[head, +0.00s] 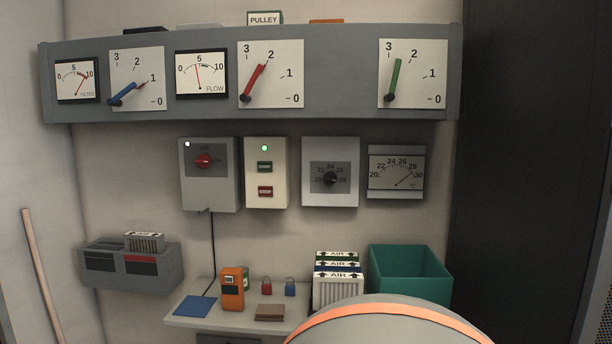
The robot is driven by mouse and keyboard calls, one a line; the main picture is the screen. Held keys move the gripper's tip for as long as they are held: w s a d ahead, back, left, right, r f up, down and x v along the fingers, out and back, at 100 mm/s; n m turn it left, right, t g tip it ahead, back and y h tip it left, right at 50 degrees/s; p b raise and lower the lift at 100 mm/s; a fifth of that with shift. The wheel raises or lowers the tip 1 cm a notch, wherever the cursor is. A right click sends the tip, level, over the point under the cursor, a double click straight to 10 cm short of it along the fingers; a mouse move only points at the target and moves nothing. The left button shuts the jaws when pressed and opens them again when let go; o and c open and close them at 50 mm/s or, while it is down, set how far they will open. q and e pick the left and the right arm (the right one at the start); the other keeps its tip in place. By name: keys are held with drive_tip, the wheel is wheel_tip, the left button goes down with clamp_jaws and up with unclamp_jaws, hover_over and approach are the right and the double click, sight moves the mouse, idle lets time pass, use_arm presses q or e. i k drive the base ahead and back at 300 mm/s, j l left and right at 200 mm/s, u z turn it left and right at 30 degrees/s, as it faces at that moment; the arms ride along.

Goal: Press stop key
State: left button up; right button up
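A cream control box (281,175) hangs on the wall below the gauge panel. It has a lit green lamp (264,148) at the top, a dark green key (265,167) in the middle and a red key (265,191) below. The lettering on both keys is too small to read surely; the red one looks like the stop key. Nothing touches or covers the box. Neither of my grippers is in view.
A grey switch box (222,190) with a red knob is left of the cream box; a dial box (331,193) is right. Below, a shelf (182,320) holds an orange meter (232,289), padlocks and AIR filters (338,292) beside a green bin (410,290).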

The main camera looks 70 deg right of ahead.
sight(263, 191)
drive_tip(key=z, duration=2.2)
